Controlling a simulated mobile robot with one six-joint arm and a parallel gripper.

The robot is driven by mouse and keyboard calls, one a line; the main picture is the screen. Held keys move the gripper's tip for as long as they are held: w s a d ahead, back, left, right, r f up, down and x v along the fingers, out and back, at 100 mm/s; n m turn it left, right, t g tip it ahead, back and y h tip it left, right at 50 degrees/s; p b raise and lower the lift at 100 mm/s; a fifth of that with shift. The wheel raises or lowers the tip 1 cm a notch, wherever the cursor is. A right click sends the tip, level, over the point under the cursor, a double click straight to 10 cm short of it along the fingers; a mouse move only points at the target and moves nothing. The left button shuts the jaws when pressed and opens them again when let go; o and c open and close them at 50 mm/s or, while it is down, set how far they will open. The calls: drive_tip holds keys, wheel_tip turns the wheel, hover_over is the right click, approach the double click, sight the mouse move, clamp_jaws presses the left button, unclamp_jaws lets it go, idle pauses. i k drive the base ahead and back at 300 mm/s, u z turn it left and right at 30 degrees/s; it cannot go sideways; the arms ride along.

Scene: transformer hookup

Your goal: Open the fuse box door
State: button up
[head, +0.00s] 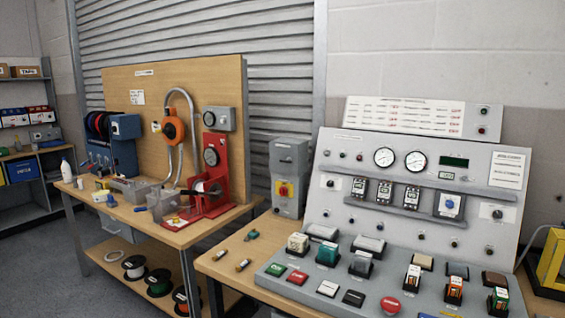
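A grey upright box (289,177) stands at the back of the right-hand bench, against the shutter wall. It looks like the fuse box, though no label on it is readable. A red rotary switch on a yellow plate (284,190) sits on its front. The upper front panel has a small dark knob or catch and appears closed; the box's inside is hidden. My gripper is not in view.
A sloped grey control panel (330,215) with gauges, buttons and plug-in blocks fills the right side. Small brass-coloured cylinders (243,265) and a green piece (252,235) lie on the wooden bench (232,246) before the box. Another bench (180,236) with tools stands left.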

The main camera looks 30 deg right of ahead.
sight(278, 150)
drive_tip(key=u, duration=0.05)
drive_tip(key=i, duration=1)
drive_tip(key=z, duration=0.05)
